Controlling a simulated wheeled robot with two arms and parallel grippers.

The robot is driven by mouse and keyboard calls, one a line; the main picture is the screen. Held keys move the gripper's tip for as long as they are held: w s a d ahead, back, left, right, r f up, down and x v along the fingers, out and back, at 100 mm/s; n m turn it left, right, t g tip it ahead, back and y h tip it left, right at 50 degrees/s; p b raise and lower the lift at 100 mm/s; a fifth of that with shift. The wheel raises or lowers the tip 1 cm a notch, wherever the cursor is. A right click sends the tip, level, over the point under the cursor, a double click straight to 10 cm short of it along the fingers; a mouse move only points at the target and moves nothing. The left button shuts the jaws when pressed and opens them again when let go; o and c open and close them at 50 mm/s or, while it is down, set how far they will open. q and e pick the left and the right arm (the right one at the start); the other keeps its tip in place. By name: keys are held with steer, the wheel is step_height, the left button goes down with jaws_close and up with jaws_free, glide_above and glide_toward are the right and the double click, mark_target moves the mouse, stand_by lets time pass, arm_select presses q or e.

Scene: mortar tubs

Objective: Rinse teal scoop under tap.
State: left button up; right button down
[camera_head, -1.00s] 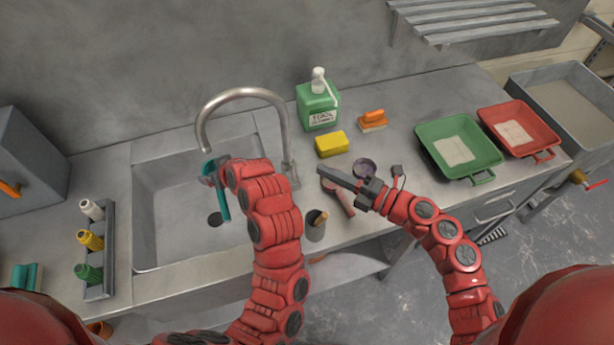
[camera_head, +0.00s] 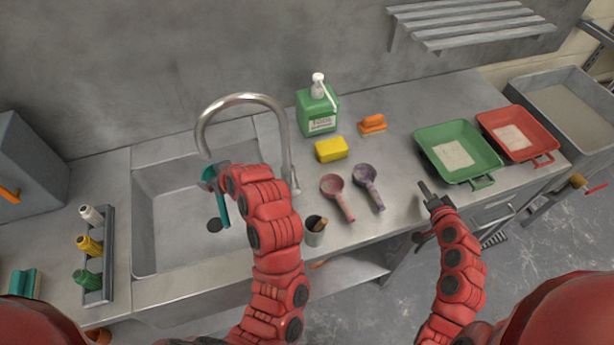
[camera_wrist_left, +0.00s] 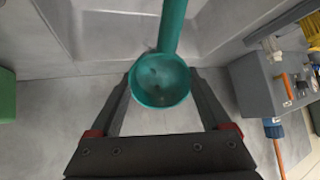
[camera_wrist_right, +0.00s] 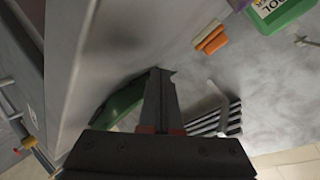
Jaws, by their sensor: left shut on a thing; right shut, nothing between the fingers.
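The teal scoop (camera_head: 222,207) is held by my left gripper (camera_head: 216,174) over the sink (camera_head: 172,235), its cup close below the spout of the tap (camera_head: 240,98). In the left wrist view the scoop's cup (camera_wrist_left: 160,80) lies between my left fingers, with grey specks inside and its handle pointing away. I see no water running. My right gripper (camera_head: 426,190) is shut and empty, in front of the green tray near the counter's front edge. It also shows shut in the right wrist view (camera_wrist_right: 160,75).
Behind are a yellow sponge (camera_head: 331,150), a green soap bottle (camera_head: 317,110) and an orange brush (camera_head: 372,124). Green (camera_head: 425,146) and red (camera_head: 485,117) trays are further right.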

steer(key=a+y, duration=0.2)
steer(key=a, duration=0.1)
steer(key=s+a+r+y, duration=0.1)
steer(key=a+y, duration=0.1)
steer(key=a, duration=0.1)
steer(key=a+y, duration=0.1)
steer(key=a, duration=0.3)
steer(key=shift+s+r+y, duration=0.25)
steer(key=shift+r+y, duration=0.15)
steer(key=s+a+r+n+g+y, duration=0.1)
steer(key=s+a+r+y, duration=0.25)
steer(key=a, duration=0.25)
steer(key=s+a+r+n+g+y, duration=0.1)
steer(key=s+a+r+n+y, duration=0.1)
steer(key=a+r+y, duration=0.3)
glide_toward(292, 181)
steer(key=w+a+r, duration=0.2)
steer(key=w+a, duration=0.2)
steer(key=w, duration=0.1)
steer(key=shift+r+h, duration=0.35)
steer(key=shift+a, duration=0.1)
steer(key=shift+a, duration=0.65)
